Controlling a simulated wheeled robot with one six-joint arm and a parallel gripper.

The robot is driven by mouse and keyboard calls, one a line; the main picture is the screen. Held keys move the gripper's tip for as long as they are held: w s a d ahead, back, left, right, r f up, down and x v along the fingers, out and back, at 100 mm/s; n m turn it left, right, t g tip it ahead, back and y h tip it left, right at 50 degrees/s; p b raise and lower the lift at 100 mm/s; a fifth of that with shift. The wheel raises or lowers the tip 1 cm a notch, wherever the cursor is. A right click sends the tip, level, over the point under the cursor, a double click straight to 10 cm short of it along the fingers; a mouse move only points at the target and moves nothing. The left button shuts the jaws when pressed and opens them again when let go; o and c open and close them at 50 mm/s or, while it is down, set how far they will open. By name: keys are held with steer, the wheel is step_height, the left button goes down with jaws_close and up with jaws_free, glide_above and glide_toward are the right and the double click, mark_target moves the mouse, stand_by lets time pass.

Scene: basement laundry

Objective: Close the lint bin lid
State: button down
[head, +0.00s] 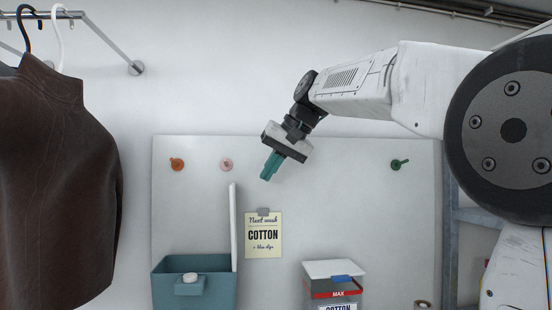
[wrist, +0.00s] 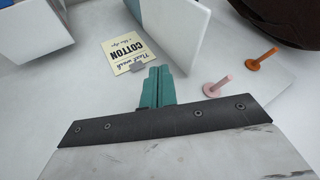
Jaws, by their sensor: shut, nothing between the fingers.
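The lint bin is a teal box (head: 165,283) at the bottom left of the board in the head view, with a small white-topped block on its front. Its white lid (head: 233,227) stands upright, open, at the box's right side. In the wrist view the lid is the white panel (wrist: 180,32) at top centre. My gripper (head: 268,174) has teal fingers pressed together with nothing between them, above and right of the lid's top edge and apart from it. The shut fingers (wrist: 158,85) also show in the wrist view. The box's inside is hidden.
A "COTTON" note card (head: 263,238) hangs right of the lid. A clear box with a white lid (head: 333,269) stands farther right. Orange (head: 177,164), pink (head: 226,164) and green (head: 398,164) pegs stick out of the board. A brown garment (head: 55,180) hangs left.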

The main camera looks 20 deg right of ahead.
steer(key=w+a+f, duration=0.3)
steer(key=a, duration=0.2)
steer(key=shift+w+a, duration=0.1)
steer(key=shift+a, duration=0.1)
stand_by(0.4)
